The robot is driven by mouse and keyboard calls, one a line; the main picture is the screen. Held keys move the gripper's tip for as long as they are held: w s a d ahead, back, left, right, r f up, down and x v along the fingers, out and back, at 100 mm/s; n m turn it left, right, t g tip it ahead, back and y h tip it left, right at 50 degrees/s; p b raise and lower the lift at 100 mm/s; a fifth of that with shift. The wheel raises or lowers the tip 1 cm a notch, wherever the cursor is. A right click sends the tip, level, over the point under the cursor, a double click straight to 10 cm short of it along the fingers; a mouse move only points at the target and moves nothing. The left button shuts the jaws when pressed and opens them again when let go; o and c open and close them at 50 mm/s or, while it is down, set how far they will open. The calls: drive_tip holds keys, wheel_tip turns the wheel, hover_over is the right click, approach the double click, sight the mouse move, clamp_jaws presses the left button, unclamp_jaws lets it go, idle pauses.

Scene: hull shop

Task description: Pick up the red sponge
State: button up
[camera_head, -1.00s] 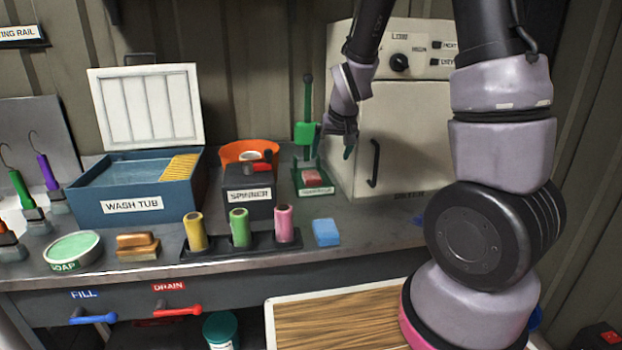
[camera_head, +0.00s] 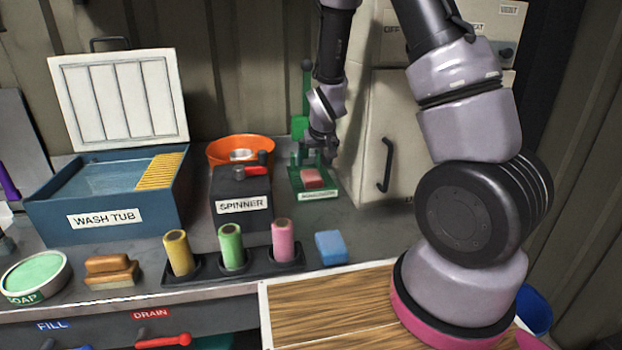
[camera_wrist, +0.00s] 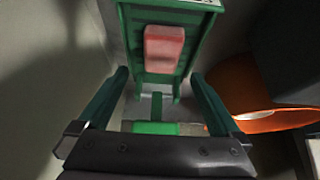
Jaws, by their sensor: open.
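The red sponge (camera_head: 312,178) lies in a small green tray (camera_head: 318,196) with a white label on its front, at the back of the bench left of the white cabinet. In the wrist view the sponge (camera_wrist: 164,49) sits on the slatted green tray (camera_wrist: 130,42), ahead of my fingers. My gripper (camera_head: 325,155) is just above and behind the sponge in the head view. In the wrist view its two green fingers (camera_wrist: 160,88) are spread apart with nothing between their tips. The sponge is apart from the fingers.
A green post (camera_head: 300,125) rises behind the tray. The orange spinner bowl (camera_head: 228,147) and spinner box (camera_head: 240,185) stand to the left, the white cabinet (camera_head: 375,130) close on the right. A blue sponge (camera_head: 331,247) and several coloured rolls stand in front.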

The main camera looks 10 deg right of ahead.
sight(312, 175)
drive_tip(key=x, duration=0.7)
drive_tip(key=shift+s+a+f, duration=0.1)
drive_tip(key=shift+a+f, duration=0.05)
drive_tip(key=shift+f, duration=0.2)
drive_tip(key=c, duration=1.4)
wheel_tip(312, 175, up, 10)
